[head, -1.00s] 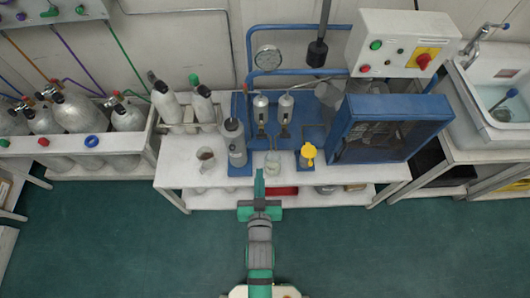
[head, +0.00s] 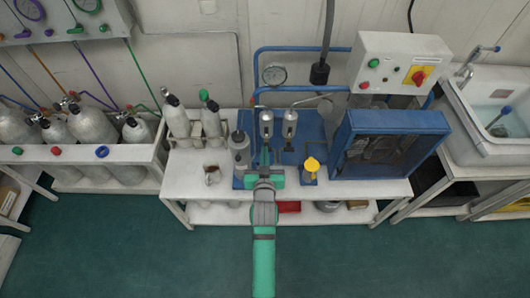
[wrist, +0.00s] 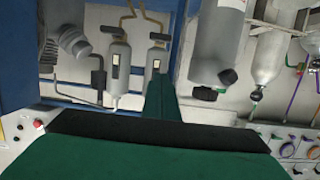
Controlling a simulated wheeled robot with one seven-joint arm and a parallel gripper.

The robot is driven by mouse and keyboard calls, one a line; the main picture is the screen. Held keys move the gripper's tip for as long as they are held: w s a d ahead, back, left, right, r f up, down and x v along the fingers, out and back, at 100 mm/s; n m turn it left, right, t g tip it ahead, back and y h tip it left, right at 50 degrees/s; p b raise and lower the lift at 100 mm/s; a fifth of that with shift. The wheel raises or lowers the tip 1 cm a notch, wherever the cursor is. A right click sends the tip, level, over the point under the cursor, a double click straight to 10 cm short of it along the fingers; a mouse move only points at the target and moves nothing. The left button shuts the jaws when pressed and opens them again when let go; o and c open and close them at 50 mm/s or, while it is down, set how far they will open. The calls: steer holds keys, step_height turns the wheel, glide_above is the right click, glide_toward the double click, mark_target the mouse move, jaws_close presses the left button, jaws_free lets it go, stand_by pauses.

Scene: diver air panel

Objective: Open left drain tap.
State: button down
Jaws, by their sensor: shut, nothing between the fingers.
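Two silver filter bowls stand side by side on the blue panel, the left one (head: 266,120) and the right one (head: 290,120). Under each is a small dark drain fitting; the left drain tap (head: 265,141) is just beyond my fingertips and partly covered by them. My gripper (head: 265,154) is shut and empty, in front of and below the left bowl. In the wrist view, which looks turned around, the shut green fingers (wrist: 160,95) reach up toward the left bowl (wrist: 157,58). The right bowl (wrist: 117,66) is beside it.
A grey cylinder (head: 240,152) stands close left of my gripper. A yellow-topped item (head: 311,165) is to its right, with a blue-framed box (head: 388,145) beyond. A cup (head: 212,174) is on the white bench. A pressure gauge (head: 274,75) and blue pipes are behind.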

steer(key=w+f, duration=0.4)
steer(key=f, duration=0.1)
steer(key=shift+w+a, duration=0.15)
steer(key=shift+w+d+f, duration=0.1)
steer(key=shift+d, duration=0.2)
